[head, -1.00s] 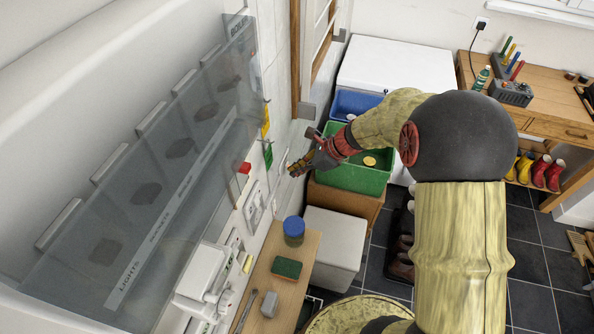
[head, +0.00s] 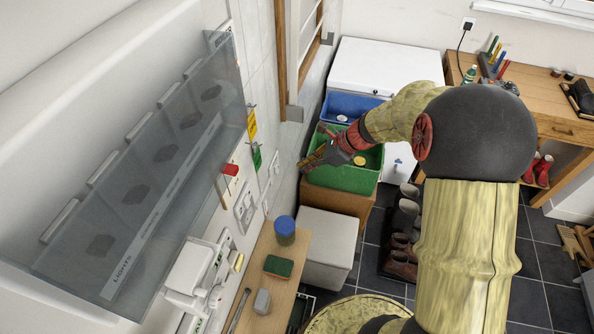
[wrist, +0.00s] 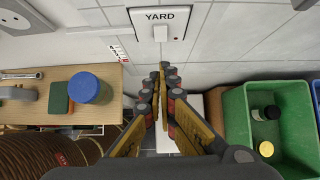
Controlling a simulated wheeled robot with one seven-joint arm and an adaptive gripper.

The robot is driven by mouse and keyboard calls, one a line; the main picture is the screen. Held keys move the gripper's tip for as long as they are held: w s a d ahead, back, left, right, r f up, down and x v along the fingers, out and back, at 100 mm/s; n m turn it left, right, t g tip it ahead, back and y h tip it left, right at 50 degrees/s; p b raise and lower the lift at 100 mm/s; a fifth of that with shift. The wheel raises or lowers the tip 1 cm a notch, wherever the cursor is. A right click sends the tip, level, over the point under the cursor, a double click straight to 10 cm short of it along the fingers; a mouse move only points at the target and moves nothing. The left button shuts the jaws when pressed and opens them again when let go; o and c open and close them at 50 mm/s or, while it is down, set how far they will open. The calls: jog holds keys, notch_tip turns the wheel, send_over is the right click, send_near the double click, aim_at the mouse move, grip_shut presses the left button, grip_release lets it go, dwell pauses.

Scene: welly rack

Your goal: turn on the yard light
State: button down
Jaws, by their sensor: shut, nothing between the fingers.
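The switch marked YARD (wrist: 160,33) is a white plate with a small pale rocker, on the tiled wall at the top of the wrist view. In the head view a small pale plate (head: 274,167) on the wall left of my gripper appears to be this switch. I cannot tell which way the rocker is set. My gripper (wrist: 164,70) is shut and empty, its fingertips together below the plate in the wrist view. In the head view my gripper (head: 306,163) is apart from the wall, over the left edge of the green crate. No yard lamp is identifiable.
A wooden shelf (head: 259,255) along the wall holds a blue-lidded jar (head: 285,231) and a sponge (head: 278,266). A green crate (head: 345,177) stands beside my gripper. A clear cover (head: 150,175) marked LIGHTS and a red switch (head: 231,169) are further left.

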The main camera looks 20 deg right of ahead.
jog(key=v, duration=0.6)
jog(key=shift+s+r, duration=0.1)
